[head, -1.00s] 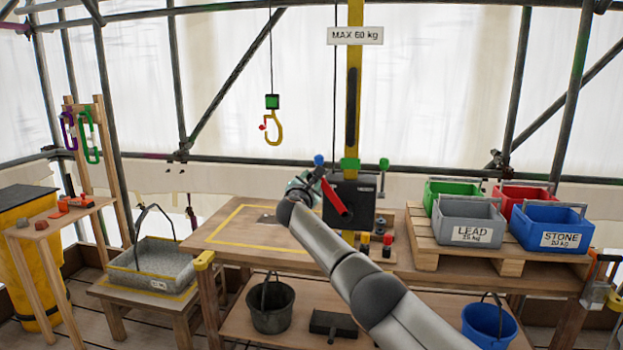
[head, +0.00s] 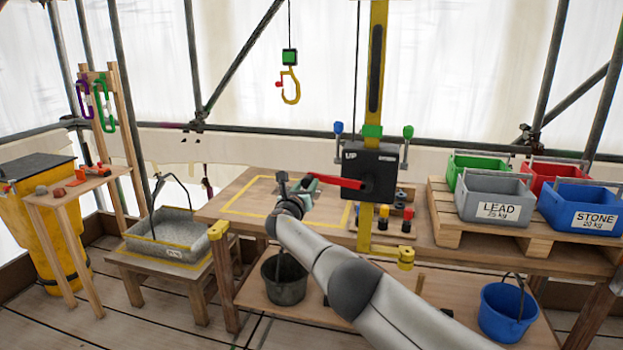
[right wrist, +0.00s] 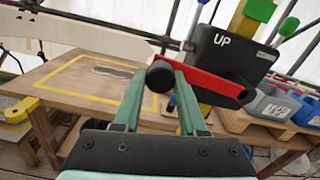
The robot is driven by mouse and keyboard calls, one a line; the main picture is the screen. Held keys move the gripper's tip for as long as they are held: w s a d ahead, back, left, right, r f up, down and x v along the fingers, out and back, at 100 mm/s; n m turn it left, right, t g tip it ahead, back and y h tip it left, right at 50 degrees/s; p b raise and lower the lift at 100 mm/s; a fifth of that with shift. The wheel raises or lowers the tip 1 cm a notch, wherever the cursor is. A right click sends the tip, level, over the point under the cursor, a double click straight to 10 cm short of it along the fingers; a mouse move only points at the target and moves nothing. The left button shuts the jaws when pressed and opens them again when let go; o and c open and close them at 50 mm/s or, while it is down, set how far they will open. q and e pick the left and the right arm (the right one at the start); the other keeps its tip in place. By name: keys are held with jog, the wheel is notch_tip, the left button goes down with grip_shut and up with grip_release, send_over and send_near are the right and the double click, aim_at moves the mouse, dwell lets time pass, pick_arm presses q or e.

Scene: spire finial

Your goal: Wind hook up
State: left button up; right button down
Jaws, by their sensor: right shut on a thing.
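The yellow hook (head: 290,87) with a red latch hangs on a thin line under a green block (head: 289,57), above the work table and left of the yellow post (head: 376,60). The black winch box (head: 376,160), marked UP, is on the post. Its red crank (head: 335,181) points left, nearly level. My right gripper (head: 303,187) is shut on the crank's black end knob (right wrist: 160,75); its teal fingers meet at the knob in the right wrist view (right wrist: 158,90). My left gripper is not in view.
The table (head: 235,205) has a yellow outlined square and small colored pegs (head: 383,213). A pallet (head: 480,240) at right holds several crates. A stone trough (head: 165,235) stands at left on a low stand. Space around the hook is clear.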

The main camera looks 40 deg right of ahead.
jog(key=shift+f+n+b, duration=0.35)
jog(key=shift+f+n, duration=0.15)
jog(key=shift+f, duration=0.4)
jog(key=shift+c, duration=2.3)
grip_release()
jog(key=shift+r, duration=0.1)
jog(key=p+v, duration=0.6)
jog(key=v, duration=0.6)
jog(key=shift+s+a, duration=0.15)
jog(key=shift+a, duration=0.05)
